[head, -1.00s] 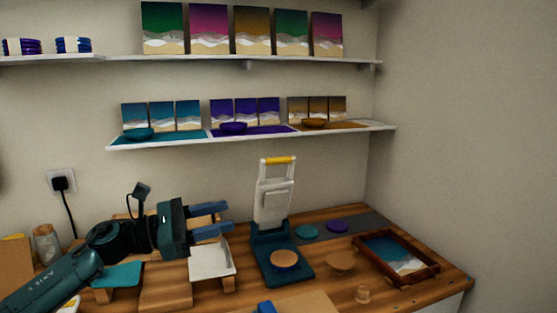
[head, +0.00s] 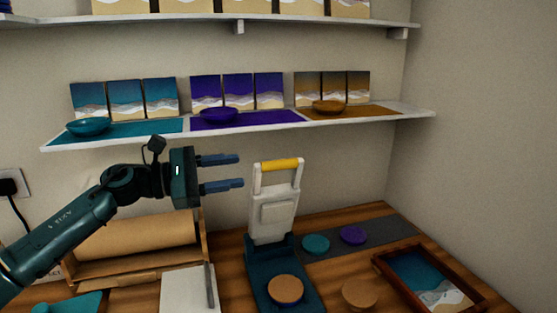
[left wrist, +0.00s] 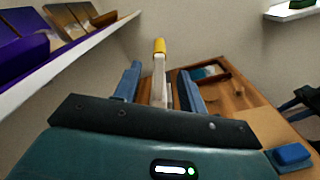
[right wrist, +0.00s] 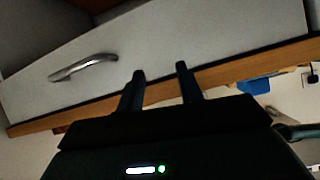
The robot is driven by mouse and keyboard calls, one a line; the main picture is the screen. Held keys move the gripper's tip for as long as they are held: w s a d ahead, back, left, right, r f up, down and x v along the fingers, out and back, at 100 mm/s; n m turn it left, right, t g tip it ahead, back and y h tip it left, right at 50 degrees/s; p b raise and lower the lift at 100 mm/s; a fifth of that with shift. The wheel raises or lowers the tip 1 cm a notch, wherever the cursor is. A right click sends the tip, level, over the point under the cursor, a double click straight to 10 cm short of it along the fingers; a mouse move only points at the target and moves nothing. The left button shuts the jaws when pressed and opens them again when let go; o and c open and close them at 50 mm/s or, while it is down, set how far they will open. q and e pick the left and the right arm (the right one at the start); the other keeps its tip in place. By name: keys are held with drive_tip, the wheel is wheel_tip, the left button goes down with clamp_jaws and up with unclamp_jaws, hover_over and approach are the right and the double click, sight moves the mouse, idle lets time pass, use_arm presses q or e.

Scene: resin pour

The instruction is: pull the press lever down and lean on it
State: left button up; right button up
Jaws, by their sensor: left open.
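The press (head: 274,215) stands on the wooden worktop, with a white upright frame, a dark teal base and a round wooden disc (head: 286,289) on the base. Its lever has a yellow grip bar (head: 280,164) at the top, and the lever is up. My left gripper (head: 241,171) is open and empty, just left of the yellow bar and at about its height, not touching it. In the left wrist view the yellow bar end (left wrist: 159,46) shows ahead between the open fingers (left wrist: 160,85). My right gripper (right wrist: 160,75) is open and empty, facing a drawer front.
A shelf (head: 300,122) with small pictures and bowls runs above the worktop, close over my left gripper. A paper roll (head: 135,238) lies at left. Teal and purple discs (head: 352,235) and a framed picture (head: 430,280) lie right of the press. A drawer handle (right wrist: 83,67) shows in the right wrist view.

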use_arm(q)
drive_tip(key=p, duration=0.2)
approach(297, 163)
drive_tip(key=x, duration=0.2)
drive_tip(key=w+x, duration=0.1)
drive_tip(key=x, duration=0.2)
drive_tip(key=shift+f, duration=0.15)
drive_tip(key=shift+w+d+f, duration=0.1)
drive_tip(key=shift+w+d, duration=0.15)
drive_tip(key=shift+d, duration=0.15)
use_arm(e)
drive_tip(key=shift+d+r+n, duration=0.25)
drive_tip(key=shift+r+n, duration=0.15)
drive_tip(key=shift+r, duration=0.25)
use_arm(q)
clamp_jaws()
use_arm(e)
drive_tip(key=shift+w+r, duration=0.1)
drive_tip(key=shift+r, duration=0.2)
